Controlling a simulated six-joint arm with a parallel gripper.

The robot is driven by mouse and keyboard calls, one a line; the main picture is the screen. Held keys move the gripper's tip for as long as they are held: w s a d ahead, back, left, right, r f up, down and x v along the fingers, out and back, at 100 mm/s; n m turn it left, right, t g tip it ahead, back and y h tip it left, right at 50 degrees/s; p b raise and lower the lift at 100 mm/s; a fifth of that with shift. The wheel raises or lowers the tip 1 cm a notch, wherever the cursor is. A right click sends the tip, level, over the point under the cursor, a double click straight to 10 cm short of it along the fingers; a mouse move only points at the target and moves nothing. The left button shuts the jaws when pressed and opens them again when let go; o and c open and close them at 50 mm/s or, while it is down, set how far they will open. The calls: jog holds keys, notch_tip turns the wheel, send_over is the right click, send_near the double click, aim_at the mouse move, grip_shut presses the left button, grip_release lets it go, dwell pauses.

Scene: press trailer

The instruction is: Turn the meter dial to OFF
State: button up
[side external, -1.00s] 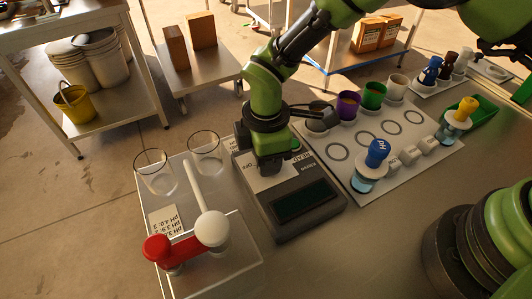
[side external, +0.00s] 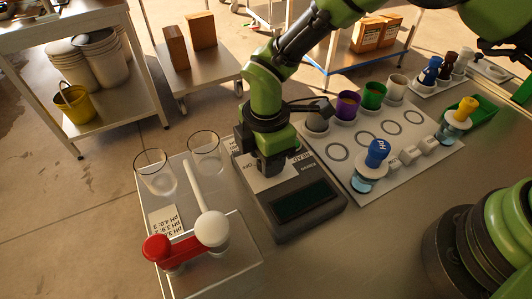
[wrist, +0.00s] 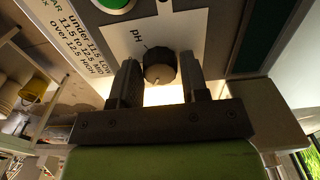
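The meter (side external: 312,215) is a dark grey box with a blank dark screen and a light label panel. In the wrist view its dial (wrist: 159,68) is a dark round knob on the white panel, with "pH" printed at its upper left. My gripper (wrist: 160,74) points down at the panel, one finger on each side of the dial, with seemingly narrow gaps. Contact is not clear. In the side view my gripper (side external: 271,168) hides the dial.
A green button (wrist: 114,3) lies near the dial. To the right, a white board (side external: 350,190) holds colored cups and a blue-capped bottle (side external: 376,153).

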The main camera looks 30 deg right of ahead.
jog(key=shift+o, duration=1.3)
notch_tip(320, 180, up, 10)
